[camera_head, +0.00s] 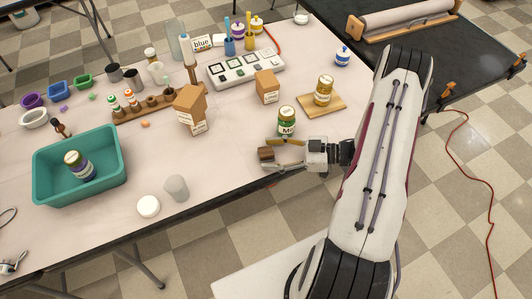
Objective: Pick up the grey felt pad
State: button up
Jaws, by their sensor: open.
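I cannot pick out a grey felt pad for certain. A white panel (245,69) at the back middle of the table bears several small dark, grey and green squares, too small to identify. My gripper (268,154) reaches in from the right near the table's front edge, pointing left, with its fingers spread. A small brown block (266,154) shows at the fingertips; I cannot tell whether it touches them. A green jar (287,121) stands just behind the upper finger.
Stacked cardboard boxes (189,105), another box (267,86) and a wooden board (336,107) with a yellow jar (323,91) stand around. A grey cup (176,188) and a white lid (148,206) are near the front edge.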

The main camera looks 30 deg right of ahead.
jog(key=shift+x, duration=1)
jog(key=c, duration=1.2)
